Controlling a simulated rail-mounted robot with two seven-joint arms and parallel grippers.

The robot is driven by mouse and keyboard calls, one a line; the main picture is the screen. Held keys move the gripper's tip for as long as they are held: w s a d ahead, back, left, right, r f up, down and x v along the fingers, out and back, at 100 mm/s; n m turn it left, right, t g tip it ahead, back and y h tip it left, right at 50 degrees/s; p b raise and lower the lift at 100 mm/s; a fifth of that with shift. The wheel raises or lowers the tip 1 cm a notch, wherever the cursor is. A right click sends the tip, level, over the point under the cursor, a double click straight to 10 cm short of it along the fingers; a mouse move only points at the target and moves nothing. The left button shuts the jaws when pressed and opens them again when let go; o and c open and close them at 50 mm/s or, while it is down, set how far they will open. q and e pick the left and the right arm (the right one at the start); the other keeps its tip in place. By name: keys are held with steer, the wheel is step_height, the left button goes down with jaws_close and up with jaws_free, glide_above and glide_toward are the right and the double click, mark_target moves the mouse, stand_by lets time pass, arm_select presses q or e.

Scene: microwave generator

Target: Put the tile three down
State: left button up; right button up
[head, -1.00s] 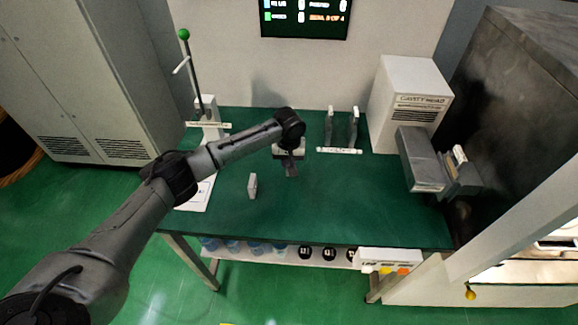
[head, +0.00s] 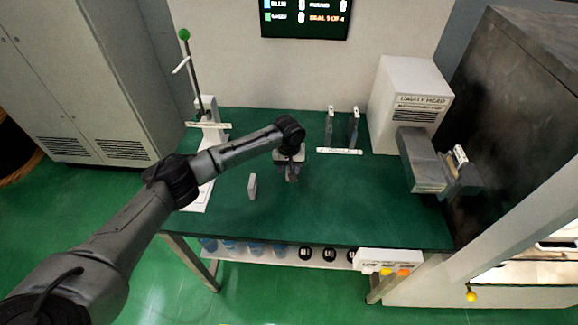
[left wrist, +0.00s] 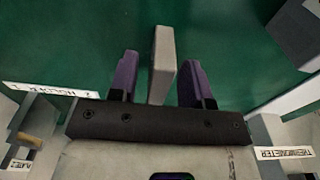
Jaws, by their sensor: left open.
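A small pale tile (head: 252,186) stands upright on the green tabletop, left of my left gripper (head: 291,172) in the head view. In the left wrist view, a pale grey tile (left wrist: 163,62) lies between the two purple fingers of my left gripper (left wrist: 158,80), which are open, with a gap at its left side and close to the finger on its right. I cannot tell whether both views show the same tile. My gripper points down over the middle of the table. The tile's lower part is hidden in the wrist view. My right gripper is not in view.
Two upright plates (head: 342,128) stand at the back with a label strip (head: 340,151) in front. A stand with a green ball (head: 184,35) is at the left. A white cavity box (head: 408,95) and grey trough (head: 424,160) are at the right. The front tabletop is clear.

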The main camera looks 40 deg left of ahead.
arm_select(q)
steer(key=shift+r, duration=0.35)
arm_select(e)
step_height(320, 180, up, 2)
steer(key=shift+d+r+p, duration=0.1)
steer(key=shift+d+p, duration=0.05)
steer(key=shift+p, duration=0.85)
arm_select(q)
step_height(320, 180, up, 12)
steer(key=shift+s+d+f, duration=0.2)
steer(key=shift+s, duration=0.05)
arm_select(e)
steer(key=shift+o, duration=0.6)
